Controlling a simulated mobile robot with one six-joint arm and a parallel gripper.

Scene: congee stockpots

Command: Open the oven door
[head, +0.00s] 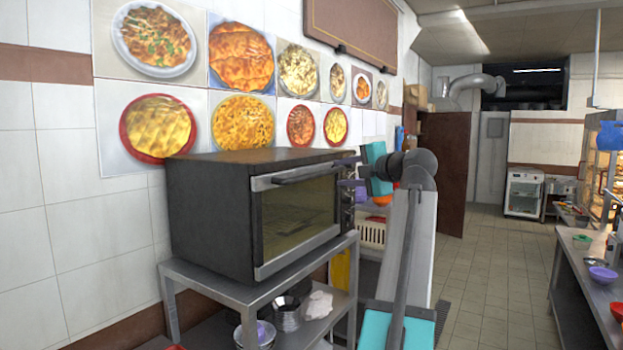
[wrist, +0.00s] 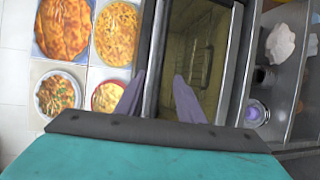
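The oven (head: 245,205) is a dark box with a silver-framed glass door (head: 298,213), standing on a steel table in the head view. The door looks shut. A dark bar handle (head: 307,174) runs along its top edge. My gripper (head: 350,172) is at the oven's right front corner, near the handle's right end. In the wrist view, the two purple fingers of my gripper (wrist: 158,84) are spread apart, with the door's frame and glass (wrist: 198,55) beyond them. Nothing shows held between them. I cannot tell whether a finger touches the handle.
The steel table (head: 255,292) has metal bowls (head: 286,315) and a white cloth (head: 319,305) on its lower shelf. A white basket (head: 371,233) stands behind my arm. A counter (head: 590,290) is at the right. The tiled floor (head: 497,250) between is clear.

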